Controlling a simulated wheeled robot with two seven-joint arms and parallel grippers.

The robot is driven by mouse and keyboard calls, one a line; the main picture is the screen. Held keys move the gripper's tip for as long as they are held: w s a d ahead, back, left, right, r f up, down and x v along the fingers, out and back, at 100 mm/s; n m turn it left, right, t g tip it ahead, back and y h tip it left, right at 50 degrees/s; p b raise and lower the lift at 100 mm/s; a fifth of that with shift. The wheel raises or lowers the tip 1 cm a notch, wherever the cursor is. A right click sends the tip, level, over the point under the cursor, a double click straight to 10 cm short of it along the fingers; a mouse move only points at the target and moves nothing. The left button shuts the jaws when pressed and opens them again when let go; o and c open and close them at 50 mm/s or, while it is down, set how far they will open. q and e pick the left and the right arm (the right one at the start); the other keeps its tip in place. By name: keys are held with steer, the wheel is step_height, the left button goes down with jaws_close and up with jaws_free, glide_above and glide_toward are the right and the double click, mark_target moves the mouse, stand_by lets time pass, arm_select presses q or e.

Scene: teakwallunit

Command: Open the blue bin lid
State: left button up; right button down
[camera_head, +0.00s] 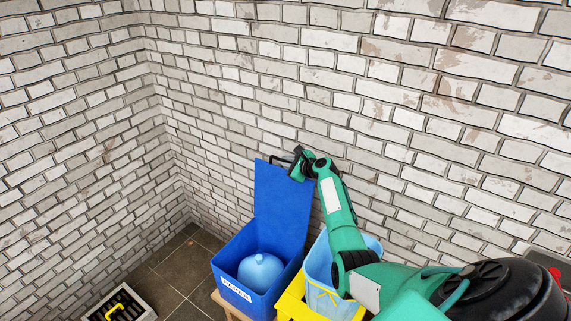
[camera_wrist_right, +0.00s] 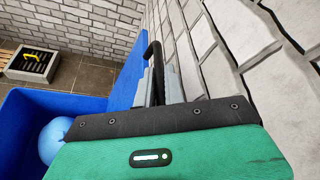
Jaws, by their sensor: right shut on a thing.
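The blue bin (camera_head: 240,294) stands near the brick wall with a white label on its front. Its blue lid (camera_head: 275,200) is raised about upright at the back of the bin, so the inside shows. My right gripper (camera_head: 298,162) is at the lid's upper right corner, shut on the lid's black handle. In the right wrist view, the grey fingers close around the black handle (camera_wrist_right: 153,50) beside the lid (camera_wrist_right: 130,78). A light blue round object (camera_head: 261,272) lies inside the bin. My left gripper is not in view.
A light blue bin (camera_head: 322,297) with yellow parts stands right of the blue bin, partly behind my right arm. The brick wall (camera_head: 400,120) is close behind the lid. A crate (camera_head: 136,292) with a yellow item sits at lower left. Tiled floor (camera_head: 178,268) lies between.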

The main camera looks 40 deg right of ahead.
steer(key=shift+d+r, duration=0.15)
steer(key=shift+d, duration=0.05)
steer(key=c, duration=1.7)
jaws_free()
steer(key=shift+o, duration=1.1)
steer(key=shift+d, duration=0.1)
steer(key=shift+s, duration=0.3)
steer(key=b+v, duration=0.2)
steer(key=v, duration=1.1)
steer(key=shift+f, duration=0.25)
